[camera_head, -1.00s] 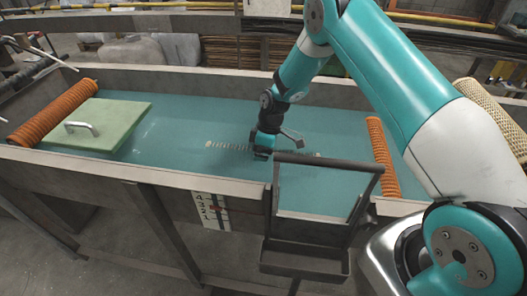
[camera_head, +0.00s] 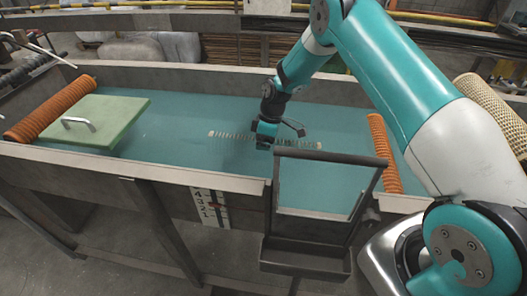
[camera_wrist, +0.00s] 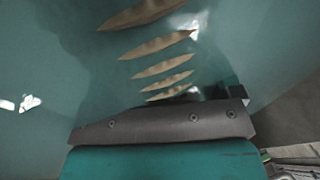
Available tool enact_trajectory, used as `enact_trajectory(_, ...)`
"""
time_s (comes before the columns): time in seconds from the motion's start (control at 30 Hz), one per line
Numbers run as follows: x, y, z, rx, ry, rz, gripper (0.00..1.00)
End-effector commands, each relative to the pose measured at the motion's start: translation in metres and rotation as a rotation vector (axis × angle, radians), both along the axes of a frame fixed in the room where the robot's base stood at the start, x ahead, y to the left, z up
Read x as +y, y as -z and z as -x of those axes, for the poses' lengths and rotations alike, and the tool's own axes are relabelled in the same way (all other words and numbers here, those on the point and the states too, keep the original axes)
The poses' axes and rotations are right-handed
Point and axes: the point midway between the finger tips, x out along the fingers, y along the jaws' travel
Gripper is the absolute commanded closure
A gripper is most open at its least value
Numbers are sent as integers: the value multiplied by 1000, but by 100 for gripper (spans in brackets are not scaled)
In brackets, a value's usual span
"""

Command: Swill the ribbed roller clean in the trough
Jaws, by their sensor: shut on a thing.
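The ribbed roller (camera_head: 236,135) lies across the picture at the water surface in the middle of the trough (camera_head: 150,182). Only a row of pale ribs shows, on both sides of my gripper (camera_head: 263,145); the rest is under the teal water or hidden. My gripper points down at the roller's middle and is shut on it. In the wrist view, several tan ribs (camera_wrist: 157,69) show through the water beyond the dark gripper body; the fingertips are hidden there. I cannot tell how clean the roller is.
A green lid-like board (camera_head: 108,118) with a metal handle and an orange ribbed coil (camera_head: 55,107) are at the trough's left end. Another orange coil (camera_head: 384,150) crosses the right part. A dark upright frame (camera_head: 325,157) stands at the near wall. Open water lies left of my gripper.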

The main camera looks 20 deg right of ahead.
Motion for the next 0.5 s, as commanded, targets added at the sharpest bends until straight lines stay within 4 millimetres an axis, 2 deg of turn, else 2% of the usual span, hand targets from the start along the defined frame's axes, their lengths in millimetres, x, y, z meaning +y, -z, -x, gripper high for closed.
enact_trajectory(0.17, 2, -2, 3, -1, -1, -1, 66)
enact_trajectory(0.5, 14, -2, 22, -1, -2, -1, 66)
